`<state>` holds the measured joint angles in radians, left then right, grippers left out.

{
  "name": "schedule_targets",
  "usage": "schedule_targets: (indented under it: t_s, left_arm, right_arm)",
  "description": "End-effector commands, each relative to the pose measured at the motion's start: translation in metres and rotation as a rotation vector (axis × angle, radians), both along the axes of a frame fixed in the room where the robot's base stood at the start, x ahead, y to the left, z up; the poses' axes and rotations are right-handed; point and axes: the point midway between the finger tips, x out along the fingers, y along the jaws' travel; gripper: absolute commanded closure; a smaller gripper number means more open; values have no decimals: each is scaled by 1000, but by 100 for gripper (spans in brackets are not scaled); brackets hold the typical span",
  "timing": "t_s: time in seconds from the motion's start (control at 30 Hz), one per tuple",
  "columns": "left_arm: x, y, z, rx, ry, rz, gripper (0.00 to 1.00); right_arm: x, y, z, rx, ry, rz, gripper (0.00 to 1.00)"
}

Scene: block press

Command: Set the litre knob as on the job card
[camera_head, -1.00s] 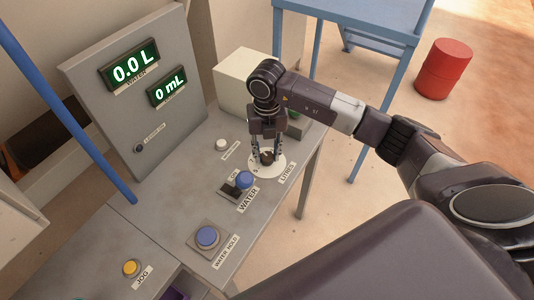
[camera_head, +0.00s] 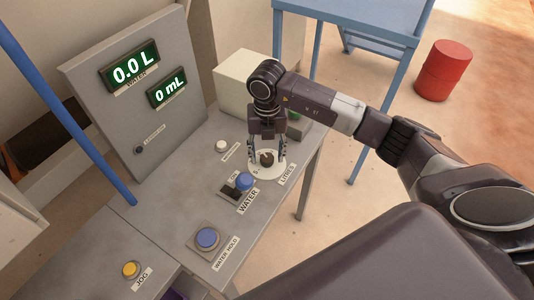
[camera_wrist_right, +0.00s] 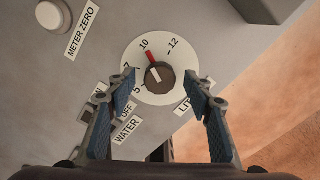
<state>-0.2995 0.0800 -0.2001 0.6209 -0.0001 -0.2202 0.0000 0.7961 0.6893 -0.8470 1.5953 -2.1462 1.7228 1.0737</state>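The litre knob (camera_head: 267,158) is a dark round knob on a white dial (camera_head: 255,171) beside the LITRES label (camera_head: 287,174). In the right wrist view the knob (camera_wrist_right: 161,80) has a red pointer (camera_wrist_right: 153,56) aimed up and slightly left, at about the 10 mark. The dial (camera_wrist_right: 190,57) also shows 5, 7 and 12. My right gripper (camera_head: 267,152) points down over the knob. Its fingers (camera_wrist_right: 164,92) are spread wide, with clear gaps on both sides of the knob. My left gripper is not in view. I see no job card.
A white METER ZERO button (camera_head: 222,145) is behind. The water display (camera_head: 133,70) reads 0.0 L, the other (camera_head: 167,88) 0 mL. A pale box (camera_head: 243,82) stands behind my gripper.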

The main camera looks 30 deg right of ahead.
Motion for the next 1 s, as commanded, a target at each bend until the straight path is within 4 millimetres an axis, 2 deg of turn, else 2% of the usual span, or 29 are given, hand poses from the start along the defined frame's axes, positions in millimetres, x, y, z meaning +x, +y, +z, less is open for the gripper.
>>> schedule_targets:
  t_s: [0.27, 0.37, 0.7, 0.83, 1.0]
  left_arm:
    - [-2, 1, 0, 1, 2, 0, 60]
    - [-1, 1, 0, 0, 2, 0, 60]
    - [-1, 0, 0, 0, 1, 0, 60]
    - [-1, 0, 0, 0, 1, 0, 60]
    - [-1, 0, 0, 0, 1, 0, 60]
  right_arm:
    - [0, 0, 5, 0, 0, 1, 53]
    - [1, 0, 20, 1, -3, 2, 53]
    - [1, 0, 91, 1, -4, 0, 53]
    - [0, 0, 109, 0, -2, 1, 53]
    - [0, 0, 119, 0, 0, 0, 53]
